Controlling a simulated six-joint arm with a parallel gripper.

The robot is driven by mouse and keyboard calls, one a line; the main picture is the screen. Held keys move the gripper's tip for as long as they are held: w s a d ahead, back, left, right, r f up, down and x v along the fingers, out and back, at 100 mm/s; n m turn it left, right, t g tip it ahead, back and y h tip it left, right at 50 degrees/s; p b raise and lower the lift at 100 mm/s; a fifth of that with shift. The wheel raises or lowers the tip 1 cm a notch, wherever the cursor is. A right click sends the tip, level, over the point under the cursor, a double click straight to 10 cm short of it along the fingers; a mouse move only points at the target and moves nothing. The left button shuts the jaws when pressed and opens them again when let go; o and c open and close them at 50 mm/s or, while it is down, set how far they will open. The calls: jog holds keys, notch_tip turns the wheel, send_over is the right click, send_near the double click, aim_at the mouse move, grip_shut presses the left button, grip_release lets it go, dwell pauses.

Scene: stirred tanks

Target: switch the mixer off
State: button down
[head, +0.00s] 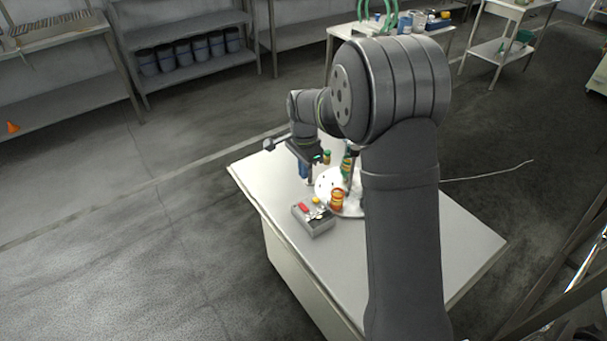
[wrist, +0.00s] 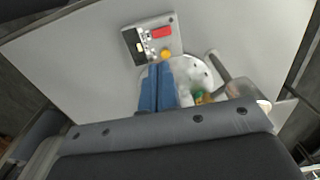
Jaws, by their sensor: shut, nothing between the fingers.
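A grey control box (head: 317,222) with a red part (head: 304,207), a yellow knob (head: 316,200) and small switches sits on the white table. The box also shows at the top of the wrist view (wrist: 172,21), with its red part (wrist: 161,32) and yellow knob (wrist: 165,55). The white round mixer tank (head: 325,184) stands behind the box, partly hidden by my arm. My gripper (wrist: 158,66) has blue fingers, shut and empty. In the wrist view its tips lie just below the box, beside the yellow knob. I cannot tell their height above the table.
The white table (head: 440,262) is clear at its front right. A red and yellow banded object (head: 337,199) stands at the tank next to the box. Shelves with dark tubs (head: 185,54) and another table with bottles (head: 413,20) stand well behind.

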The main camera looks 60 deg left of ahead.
aim_at(301, 205)
jog(key=shift+a, duration=0.65)
notch_tip(301, 205, down, 14)
jog(key=shift+a+r, duration=0.1)
dwell(0.4)
jog(key=shift+f, duration=0.3)
